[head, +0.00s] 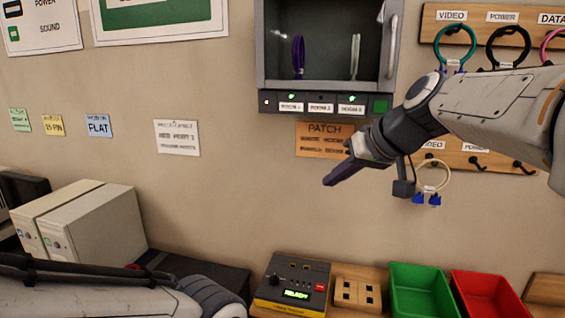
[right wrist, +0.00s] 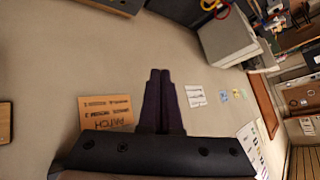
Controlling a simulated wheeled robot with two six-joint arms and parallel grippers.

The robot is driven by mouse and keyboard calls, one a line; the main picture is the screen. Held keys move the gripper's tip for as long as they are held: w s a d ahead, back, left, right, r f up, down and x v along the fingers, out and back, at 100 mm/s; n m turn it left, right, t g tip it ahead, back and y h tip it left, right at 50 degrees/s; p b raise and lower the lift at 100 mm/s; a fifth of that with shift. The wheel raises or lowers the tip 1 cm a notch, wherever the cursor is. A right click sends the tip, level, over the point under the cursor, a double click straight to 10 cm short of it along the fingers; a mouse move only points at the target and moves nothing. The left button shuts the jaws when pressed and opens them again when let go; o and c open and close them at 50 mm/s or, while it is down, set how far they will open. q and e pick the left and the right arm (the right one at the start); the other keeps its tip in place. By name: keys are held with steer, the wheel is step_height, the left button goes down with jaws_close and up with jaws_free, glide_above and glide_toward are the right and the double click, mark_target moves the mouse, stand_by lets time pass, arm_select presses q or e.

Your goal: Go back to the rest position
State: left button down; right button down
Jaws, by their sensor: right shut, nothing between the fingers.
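My right gripper (head: 340,174) is raised in front of the wall, its arm coming in from the right. Its dark fingers are together and hold nothing. In the right wrist view the shut fingers (right wrist: 158,100) show against bare wall, between the patch sign (right wrist: 105,112) and a white note (right wrist: 195,95). My left arm (head: 110,296) crosses the lower left of the head view; its gripper is not seen.
A glass-fronted cabinet (head: 262,45) hangs above the right gripper. Cable hooks on a wooden rail (head: 432,32) are behind the right arm. Below stand a tester box (head: 272,290), a wooden block (head: 357,291), a green bin (head: 420,272) and a red bin (head: 487,277). Beige computers (head: 100,225) stand left.

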steer(key=s+a+f+n+g+h+b, duration=0.1)
steer(key=s+a+f+g, duration=0.1)
steer(key=s+a+f, duration=0.35)
steer(key=s+a+f+n+g, duration=0.1)
steer(key=s+a+f+g, duration=0.2)
steer(key=s+f, duration=0.55)
steer(key=s+d+f+n+g+h+b, duration=0.1)
steer(key=s+d+f+n+g+h, duration=0.1)
steer(key=s+f, duration=1.1)
steer(key=shift+s+n+h, duration=0.4)
steer(key=shift+s+h, duration=0.3)
steer(key=shift+s, duration=0.15)
steer(key=shift+f, duration=0.1)
stand_by(0.9)
